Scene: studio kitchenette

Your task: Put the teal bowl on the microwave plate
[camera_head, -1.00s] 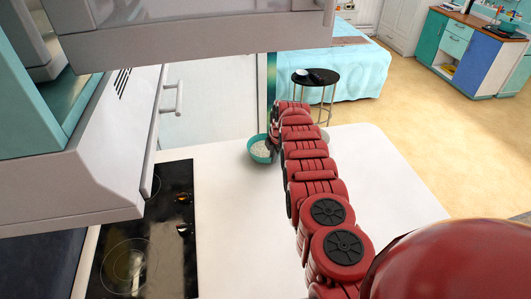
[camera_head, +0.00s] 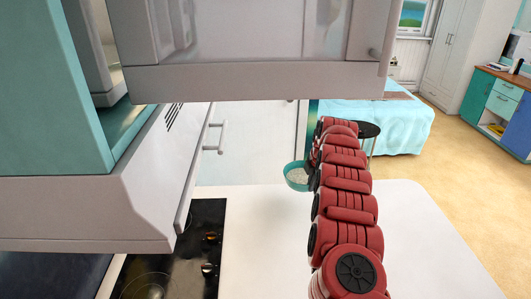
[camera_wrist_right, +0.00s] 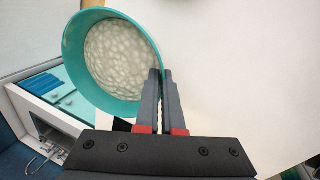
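The teal bowl (camera_head: 291,182) holds pale, pebble-like contents and appears near the counter's far edge in the head view. In the right wrist view the bowl (camera_wrist_right: 72,48) fills the upper left. My right gripper (camera_wrist_right: 161,74) has its two dark fingers closed on either side of the bowl's near rim. In the head view, my red right arm reaches away from the camera and largely hides this gripper. The bowl looks raised off the counter. I cannot make out the microwave plate in either view. My left gripper is not in view.
The white counter (camera_head: 265,245) is mostly clear. A black cooktop (camera_head: 208,225) lies at left. A grey overhead cabinet (camera_head: 250,80) and a white vented unit with a handle (camera_head: 213,148) hang close above.

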